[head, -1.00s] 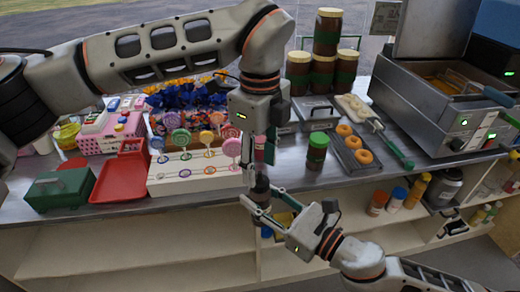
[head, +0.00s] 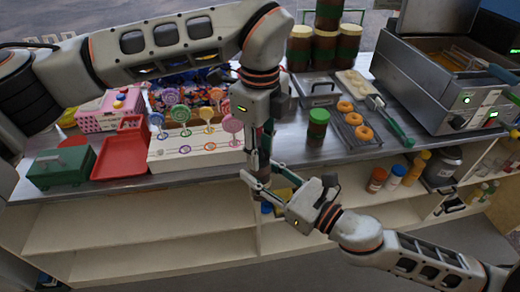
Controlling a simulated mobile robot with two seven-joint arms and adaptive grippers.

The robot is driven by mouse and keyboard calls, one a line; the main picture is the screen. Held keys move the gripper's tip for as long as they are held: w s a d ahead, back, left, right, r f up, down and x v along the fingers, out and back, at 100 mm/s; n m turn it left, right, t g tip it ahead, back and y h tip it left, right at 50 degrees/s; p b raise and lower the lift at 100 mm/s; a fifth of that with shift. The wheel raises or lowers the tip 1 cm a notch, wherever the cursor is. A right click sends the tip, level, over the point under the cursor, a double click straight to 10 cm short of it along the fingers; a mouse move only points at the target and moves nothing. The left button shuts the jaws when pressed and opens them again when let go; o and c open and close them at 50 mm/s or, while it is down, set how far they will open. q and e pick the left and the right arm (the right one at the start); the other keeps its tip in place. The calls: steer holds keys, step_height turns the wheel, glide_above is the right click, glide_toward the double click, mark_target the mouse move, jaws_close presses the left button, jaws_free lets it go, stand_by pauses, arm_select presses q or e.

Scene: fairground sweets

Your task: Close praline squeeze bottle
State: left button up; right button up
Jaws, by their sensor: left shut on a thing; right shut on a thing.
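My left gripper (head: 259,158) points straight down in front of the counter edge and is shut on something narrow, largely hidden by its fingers. My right gripper (head: 262,180) reaches in from the lower right, just below it, and is shut on a small dark object that I take for the praline squeeze bottle (head: 264,174). Little of the bottle shows between the fingers. It appears roughly upright, clear of the counter. Its cap is hidden or too small to make out, so I cannot tell whether it is closed.
The metal counter holds a lollipop stand (head: 195,152), red tray (head: 121,157), green box (head: 60,167), green-lidded jar (head: 317,124) and doughnut tray (head: 362,143). A fryer (head: 440,105) stands right. Several bottles (head: 397,176) stand on the shelf below. The left shelf is empty.

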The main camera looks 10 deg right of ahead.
arm_select(q)
steer(key=m, duration=0.3)
steer(key=shift+w, duration=0.1)
steer(key=m, duration=1.6)
steer(key=shift+m, duration=0.4)
steer(key=m, duration=0.5)
steer(key=shift+m, duration=0.4)
steer(key=o, duration=1.3)
step_height(320, 180, up, 12)
